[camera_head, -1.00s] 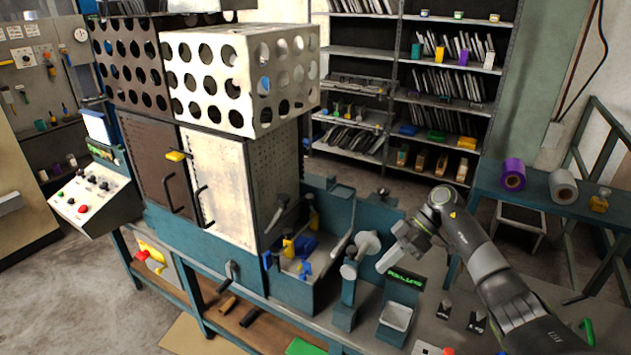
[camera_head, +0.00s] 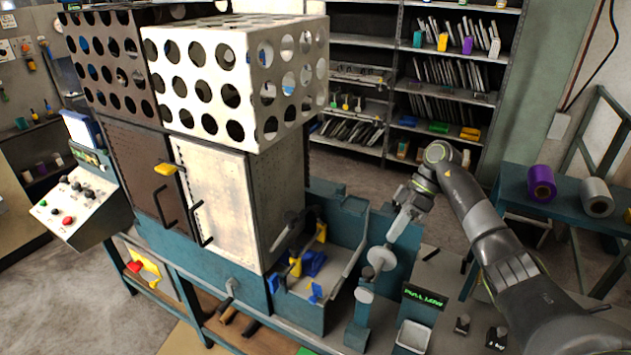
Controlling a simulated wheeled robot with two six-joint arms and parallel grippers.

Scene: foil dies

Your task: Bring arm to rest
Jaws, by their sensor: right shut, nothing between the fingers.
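My right arm comes in from the lower right and bends at its raised elbow, with the forearm hanging down. Its gripper (camera_head: 399,224) points down, above and behind a grey round-headed lever post (camera_head: 365,296) on the bench. It is shut and empty. I cannot tell whether it touches the lever's round head. My left gripper is out of view.
A small box with a green lit display (camera_head: 425,297) and a pale tray (camera_head: 411,337) stand below the gripper. The press cabinet with a white perforated guard (camera_head: 210,95) is at left. Shelves (camera_head: 455,77) stand behind. Purple (camera_head: 541,184) and silver (camera_head: 597,197) rolls lie on a right-hand table.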

